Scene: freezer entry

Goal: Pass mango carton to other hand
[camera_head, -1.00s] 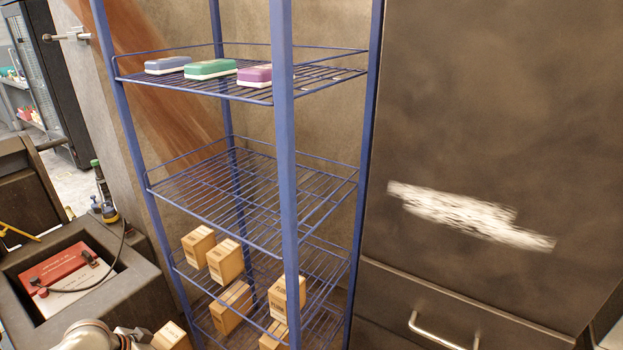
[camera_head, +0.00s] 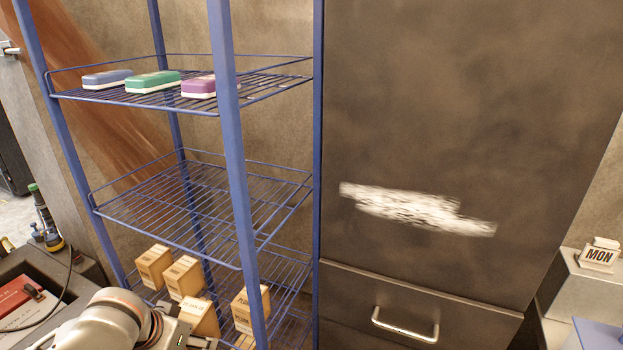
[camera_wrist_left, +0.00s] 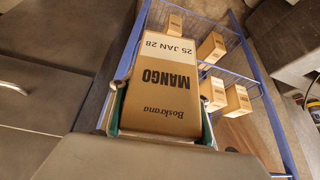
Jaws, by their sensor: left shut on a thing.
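The mango carton (camera_wrist_left: 158,100) is a brown box with a pale date band. In the left wrist view it fills the middle, its MANGO lettering upside down. My left gripper (camera_wrist_left: 160,115) is shut on it, with a teal-edged finger along each side. In the head view the carton (camera_head: 199,316) shows at the bottom, left of centre, in front of the rack. My left gripper (camera_head: 200,341) is just below it, partly cut off by the frame edge. My right gripper is in neither view.
A blue wire rack (camera_head: 222,150) stands close beyond the held carton. Similar cartons (camera_head: 185,278) are on its lower shelves, and coloured cases (camera_head: 153,82) are on top. The middle shelf is empty. A dark cabinet (camera_head: 450,120) with a drawer handle (camera_head: 405,326) stands right.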

